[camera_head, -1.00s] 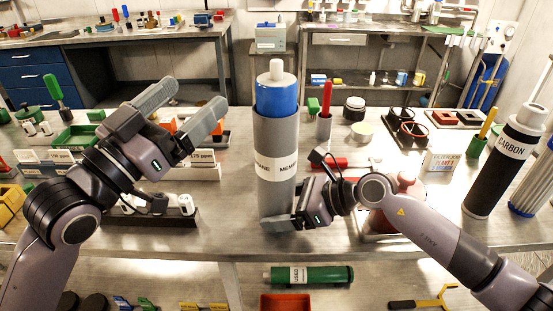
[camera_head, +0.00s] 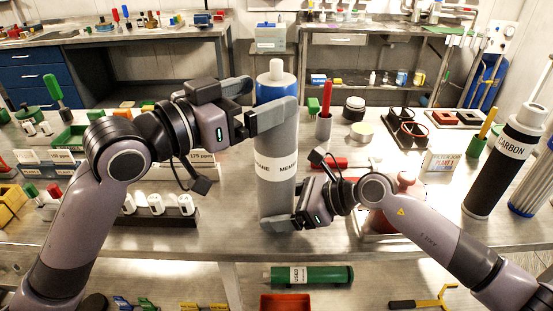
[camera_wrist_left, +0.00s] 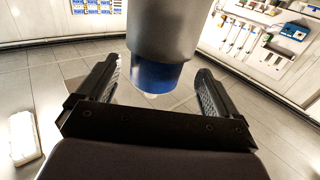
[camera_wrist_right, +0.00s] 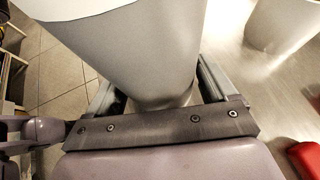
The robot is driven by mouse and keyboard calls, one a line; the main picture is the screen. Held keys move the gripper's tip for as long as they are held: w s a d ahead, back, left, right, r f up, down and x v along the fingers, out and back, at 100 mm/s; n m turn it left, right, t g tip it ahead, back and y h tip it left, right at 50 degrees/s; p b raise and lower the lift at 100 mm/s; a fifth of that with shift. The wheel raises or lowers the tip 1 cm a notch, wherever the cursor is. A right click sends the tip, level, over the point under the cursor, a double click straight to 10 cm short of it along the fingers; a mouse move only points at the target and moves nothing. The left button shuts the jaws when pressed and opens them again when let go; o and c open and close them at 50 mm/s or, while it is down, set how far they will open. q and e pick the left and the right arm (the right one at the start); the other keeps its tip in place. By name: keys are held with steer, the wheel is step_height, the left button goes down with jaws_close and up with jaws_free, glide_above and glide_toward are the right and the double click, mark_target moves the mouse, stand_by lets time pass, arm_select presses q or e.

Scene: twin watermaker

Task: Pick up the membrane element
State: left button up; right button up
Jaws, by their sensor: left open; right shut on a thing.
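The membrane element (camera_head: 276,83) is a blue cylinder with a white tip, standing upright in the top of a grey housing (camera_head: 275,185) labelled MEMBRANE. Only its upper part shows; the rest is hidden inside. My left gripper (camera_head: 268,95) is open, with one finger in front of the element and the housing's rim and the other partly hidden behind. In the left wrist view the blue element (camera_wrist_left: 155,77) lies between the two fingers, with gaps at the sides. My right gripper (camera_head: 287,218) is shut on the housing near its base; the grey housing fills the right wrist view (camera_wrist_right: 140,45).
A black CARBON cylinder (camera_head: 503,160) stands at the right. A rack of white caps (camera_head: 155,208) lies left of the housing. A green cylinder (camera_head: 310,276) lies on the lower shelf.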

mark_target(286, 76)
arm_select(q)
steer(key=w+d, duration=0.1)
steer(key=w+d+r, duration=0.1)
steer(key=d, duration=0.1)
steer(key=shift+d, duration=0.1)
steer(key=shift+x, duration=0.8)
steer(key=c, duration=1.3)
steer(key=shift+r, duration=0.1)
step_height(286, 76, up, 28)
steer(key=shift+f, duration=0.1)
